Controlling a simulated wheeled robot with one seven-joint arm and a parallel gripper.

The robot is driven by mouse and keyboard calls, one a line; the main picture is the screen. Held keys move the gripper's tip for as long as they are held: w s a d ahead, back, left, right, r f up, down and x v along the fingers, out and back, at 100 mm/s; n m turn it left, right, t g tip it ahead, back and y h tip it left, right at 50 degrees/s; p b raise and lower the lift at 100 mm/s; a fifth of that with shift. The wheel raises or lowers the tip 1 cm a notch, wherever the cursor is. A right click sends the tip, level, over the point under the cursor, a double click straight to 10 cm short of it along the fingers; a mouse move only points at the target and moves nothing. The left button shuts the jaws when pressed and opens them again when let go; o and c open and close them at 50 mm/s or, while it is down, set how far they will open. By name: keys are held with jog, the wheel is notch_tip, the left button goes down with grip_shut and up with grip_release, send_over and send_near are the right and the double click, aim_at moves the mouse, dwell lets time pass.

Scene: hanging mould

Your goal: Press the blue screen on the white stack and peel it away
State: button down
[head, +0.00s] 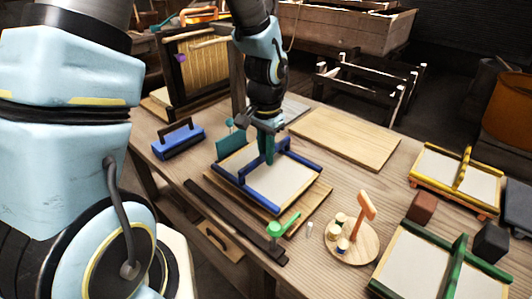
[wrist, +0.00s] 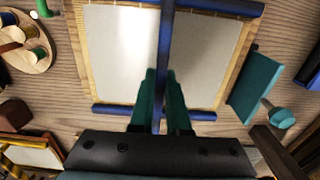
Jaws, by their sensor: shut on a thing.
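The blue screen (head: 247,195) is a blue-edged frame with a pale inner surface and a raised blue bar across its middle. My gripper (head: 268,158) points down and is shut on the blue bar. In the wrist view its teal fingers (wrist: 161,100) stand on either side of the bar, and pale panels (wrist: 120,45) show to both sides. I cannot make out a separate white stack; whether white sheets lie under the screen is hidden.
A blue block with a handle (head: 179,142) and a teal plate (head: 230,142) stand left. A pale board (head: 345,137) lies behind. Yellow (head: 458,183) and green (head: 440,262) frames, a round spool tray (head: 366,246), and a dark bar (head: 228,217) surround the blue screen.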

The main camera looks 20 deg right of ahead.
jog(key=shift+f, duration=0.6)
dwell(1.2)
jog(key=shift+r, duration=0.15)
jog(key=shift+r+p, duration=0.9)
jog(key=shift+r, duration=0.25)
jog(key=shift+r, duration=0.1)
notch_tip(320, 180, up, 7)
jog(key=p, duration=0.6)
